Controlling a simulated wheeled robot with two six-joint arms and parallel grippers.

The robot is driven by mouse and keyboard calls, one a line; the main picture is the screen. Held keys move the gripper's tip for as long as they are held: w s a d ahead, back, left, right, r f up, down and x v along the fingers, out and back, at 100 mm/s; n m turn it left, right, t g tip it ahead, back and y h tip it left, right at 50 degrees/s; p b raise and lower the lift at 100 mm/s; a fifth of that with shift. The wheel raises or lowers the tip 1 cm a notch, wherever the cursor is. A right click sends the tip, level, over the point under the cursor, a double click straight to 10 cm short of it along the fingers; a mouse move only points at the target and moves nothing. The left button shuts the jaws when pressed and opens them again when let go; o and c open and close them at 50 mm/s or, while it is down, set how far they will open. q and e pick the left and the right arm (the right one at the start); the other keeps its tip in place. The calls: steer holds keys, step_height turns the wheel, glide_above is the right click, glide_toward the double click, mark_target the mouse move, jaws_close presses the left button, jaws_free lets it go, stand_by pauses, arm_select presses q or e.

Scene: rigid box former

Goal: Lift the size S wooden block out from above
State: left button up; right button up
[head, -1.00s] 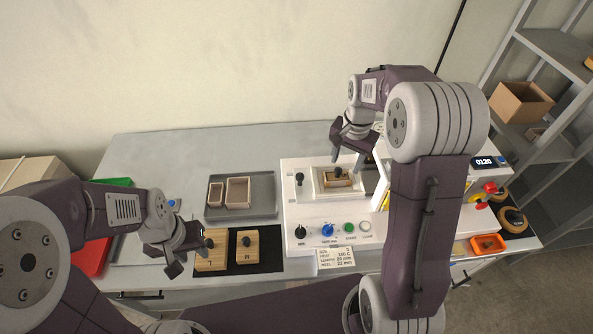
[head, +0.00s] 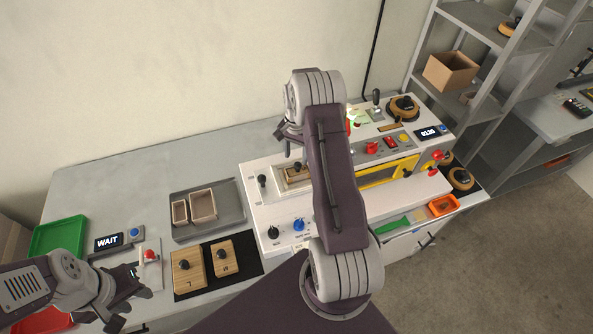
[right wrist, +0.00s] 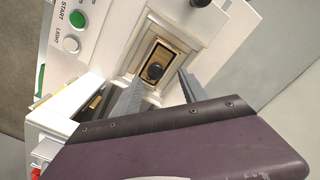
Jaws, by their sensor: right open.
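The small wooden block (head: 293,173) with a black knob sits in the recess of the white machine, partly hidden by my right arm in the head view. In the right wrist view the block (right wrist: 165,53) lies inside a pale rectangular frame, its knob facing up. My right gripper (right wrist: 157,92) is open, its two fingers apart either side of the recess and short of the knob. In the head view the right gripper (head: 290,137) hangs just above and behind the block. My left gripper (head: 130,298) looks open and empty at the lower left.
The white machine (head: 262,212) has knobs at its front. Two larger wooden blocks, marked L (head: 189,270) and M (head: 226,257), lie on a black mat. A grey tray (head: 215,230) holds two small boxes. A green tray (head: 58,237) and a WAIT display (head: 107,242) stand left.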

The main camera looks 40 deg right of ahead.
mark_target(298, 163)
steer(key=f+p, duration=0.1)
steer(key=f, duration=0.1)
steer(key=s+f, duration=0.1)
steer(key=f, duration=0.1)
steer(key=shift+d+f+p, duration=0.1)
steer(key=shift+p, duration=0.25)
steer(key=shift+w+f, duration=0.15)
steer(key=shift+f, duration=0.25)
steer(key=shift+r, duration=0.1)
jaws_close()
steer(key=shift+r, duration=0.1)
step_height(298, 163, up, 9)
steer(key=shift+r+b, duration=0.2)
steer(key=shift+b, duration=0.95)
steer(key=shift+r, duration=0.2)
